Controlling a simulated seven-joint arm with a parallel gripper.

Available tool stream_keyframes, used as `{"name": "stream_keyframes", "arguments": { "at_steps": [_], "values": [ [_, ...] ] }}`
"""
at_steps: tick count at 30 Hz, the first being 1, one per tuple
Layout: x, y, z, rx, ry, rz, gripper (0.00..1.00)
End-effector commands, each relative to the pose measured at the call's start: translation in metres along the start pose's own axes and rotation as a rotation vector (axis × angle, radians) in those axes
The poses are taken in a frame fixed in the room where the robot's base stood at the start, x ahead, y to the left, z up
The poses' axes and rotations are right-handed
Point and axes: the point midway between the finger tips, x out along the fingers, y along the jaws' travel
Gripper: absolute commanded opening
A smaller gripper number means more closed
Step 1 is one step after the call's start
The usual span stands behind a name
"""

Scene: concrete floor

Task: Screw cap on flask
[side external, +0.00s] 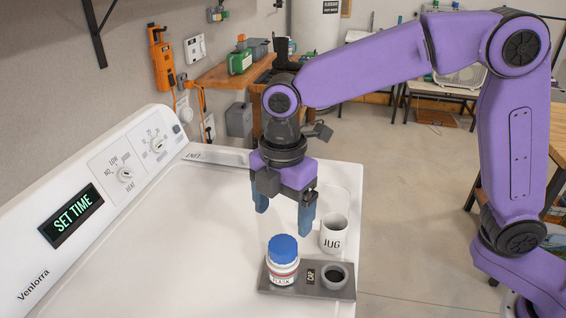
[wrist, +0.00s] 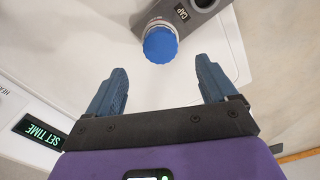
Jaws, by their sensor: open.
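The flask (side external: 283,277) is a small white bottle with a printed label, upright at the left end of a grey tray (side external: 310,291). The blue cap (side external: 283,248) sits on top of the flask. I cannot tell whether it is screwed tight. In the wrist view the cap (wrist: 160,44) shows from above, hiding most of the flask. My gripper (side external: 283,212) points down above and behind the flask, open and empty, with its blue fingers apart from the cap. In the wrist view the gripper (wrist: 161,67) has the cap just beyond its fingertips.
The tray's right end has a round dark-centred holder (side external: 335,277) beside a CAP label; it looks empty. A white jug (side external: 334,233) stands close behind the tray. The white appliance top (side external: 190,250) is clear to the left, up to its control panel (side external: 135,155).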

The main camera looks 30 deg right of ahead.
Motion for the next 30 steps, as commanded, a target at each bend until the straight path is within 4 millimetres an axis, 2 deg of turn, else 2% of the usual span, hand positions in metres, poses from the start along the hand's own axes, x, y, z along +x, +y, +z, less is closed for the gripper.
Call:
{"name": "stream_keyframes", "arguments": {
  "at_steps": [3, 9, 15, 21, 30],
  "values": [
    [-0.027, 0.001, -0.001, 0.0, 0.003, 0.005, 0.85],
    [-0.066, 0.0, -0.001, -0.001, 0.002, 0.003, 0.85],
    [-0.091, 0.0, 0.0, 0.0, 0.0, 0.001, 0.85],
    [-0.099, 0.0, 0.0, -0.001, -0.001, -0.001, 0.85],
    [-0.099, 0.0, 0.0, -0.001, -0.001, -0.001, 0.85]
  ]
}}
